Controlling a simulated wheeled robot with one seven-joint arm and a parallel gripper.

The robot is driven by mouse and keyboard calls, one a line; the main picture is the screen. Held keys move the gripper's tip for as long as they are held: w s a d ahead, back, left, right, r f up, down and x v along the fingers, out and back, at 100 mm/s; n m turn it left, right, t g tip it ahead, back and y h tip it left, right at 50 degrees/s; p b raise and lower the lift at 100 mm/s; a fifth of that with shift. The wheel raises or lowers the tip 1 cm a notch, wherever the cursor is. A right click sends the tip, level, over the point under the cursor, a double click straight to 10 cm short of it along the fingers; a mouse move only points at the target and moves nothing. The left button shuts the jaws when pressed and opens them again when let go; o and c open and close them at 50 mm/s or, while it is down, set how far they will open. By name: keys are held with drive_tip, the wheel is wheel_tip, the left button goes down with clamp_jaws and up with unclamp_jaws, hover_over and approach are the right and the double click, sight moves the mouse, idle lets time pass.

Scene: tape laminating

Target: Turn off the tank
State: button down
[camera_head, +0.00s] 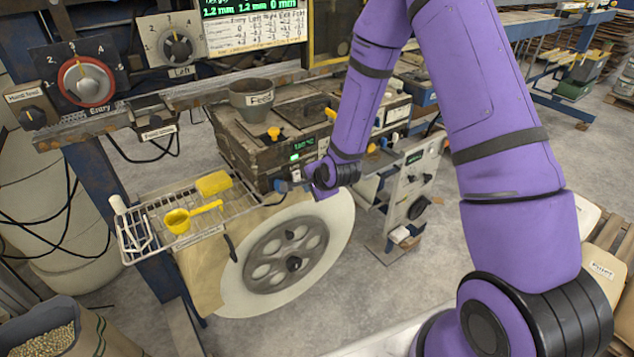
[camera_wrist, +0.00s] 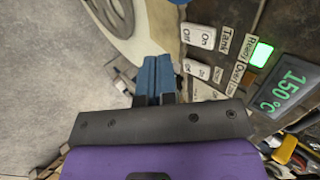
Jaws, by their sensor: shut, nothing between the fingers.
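The Tank switch (camera_wrist: 198,37) is a white rocker marked On and Off, beside the label "Tank" in the wrist view. I cannot tell which side is pressed in. The tank (camera_head: 265,145) is a dark, worn box in the middle of the head view. My gripper (camera_wrist: 156,62) has blue fingers, shut and empty. They are to the left of the switch in the wrist view and appear apart from it. In the head view my gripper (camera_head: 284,186) is at the tank's front lower edge, and the switch is not clearly visible there.
A second white rocker (camera_wrist: 197,69) sits close to the Tank switch. A green light (camera_wrist: 261,54) and a 150 °C display (camera_wrist: 284,94) are on the same panel. Below my gripper is a large pale wheel (camera_head: 290,255); a wire rack (camera_head: 180,215) with yellow tools is left.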

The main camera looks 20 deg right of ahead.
sight(297, 177)
drive_tip(key=shift+w+a+f, duration=0.2)
drive_tip(key=shift+w, duration=0.5)
drive_tip(key=shift+w+a+f, duration=0.15)
drive_tip(key=shift+w+a, duration=0.05)
drive_tip(key=shift+w, duration=0.55)
drive_tip(key=shift+w+a+f, duration=0.2)
drive_tip(key=shift+w, duration=0.5)
drive_tip(key=shift+w, duration=0.15)
drive_tip(key=shift+r, duration=0.75)
